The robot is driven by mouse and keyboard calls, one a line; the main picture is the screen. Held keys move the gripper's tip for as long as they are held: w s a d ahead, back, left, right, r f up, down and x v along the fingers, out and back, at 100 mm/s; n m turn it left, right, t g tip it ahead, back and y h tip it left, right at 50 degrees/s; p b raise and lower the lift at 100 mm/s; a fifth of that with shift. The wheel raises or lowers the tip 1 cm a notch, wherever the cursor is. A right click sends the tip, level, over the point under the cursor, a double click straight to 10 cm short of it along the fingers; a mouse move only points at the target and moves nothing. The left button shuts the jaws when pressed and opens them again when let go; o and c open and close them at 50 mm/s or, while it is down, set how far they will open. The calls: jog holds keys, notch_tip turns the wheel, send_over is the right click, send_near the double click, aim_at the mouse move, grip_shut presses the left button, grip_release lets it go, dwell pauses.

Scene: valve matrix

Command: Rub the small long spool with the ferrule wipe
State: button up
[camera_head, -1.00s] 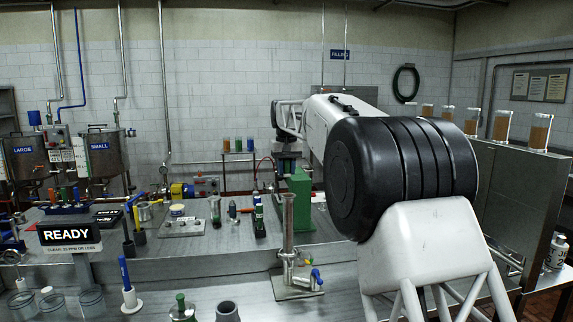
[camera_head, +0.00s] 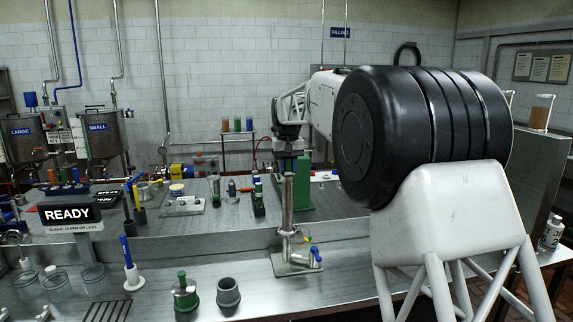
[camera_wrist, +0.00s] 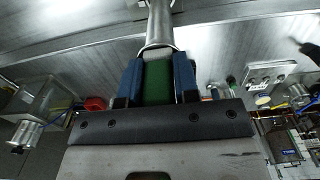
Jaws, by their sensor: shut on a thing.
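My gripper (camera_wrist: 157,82) has blue finger pads shut on a green block-like thing (camera_wrist: 157,84), which I take to be the ferrule wipe. An upright metal tube (camera_head: 289,205), which I take to be the small long spool, stands on a flat metal base (camera_head: 293,262) with a blue-handled fitting at its foot. In the wrist view the tube (camera_wrist: 159,27) lines up with the green thing, just beyond the fingertips. In the head view my gripper (camera_head: 290,163) is small, at the tube's top. I cannot tell whether the wipe touches the tube.
A green stand (camera_head: 304,193) is close behind the tube. A green-topped piece (camera_head: 184,292) and a grey cup (camera_head: 228,292) are on the front counter. A blue-handled brush (camera_head: 130,265) stands left, near the READY sign (camera_head: 68,214). Counter right of the tube's base looks clear.

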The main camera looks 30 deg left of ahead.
jog(key=shift+w+a, duration=1.25)
jog(key=shift+w, duration=0.05)
jog(key=shift+s+d+f, duration=0.1)
jog(key=shift+s+d, duration=0.6)
jog(key=shift+w+a+r, duration=0.2)
jog(key=shift+w+a, duration=0.55)
notch_tip(320, 180, up, 8)
dwell(1.4)
jog(key=shift+d+f, duration=0.1)
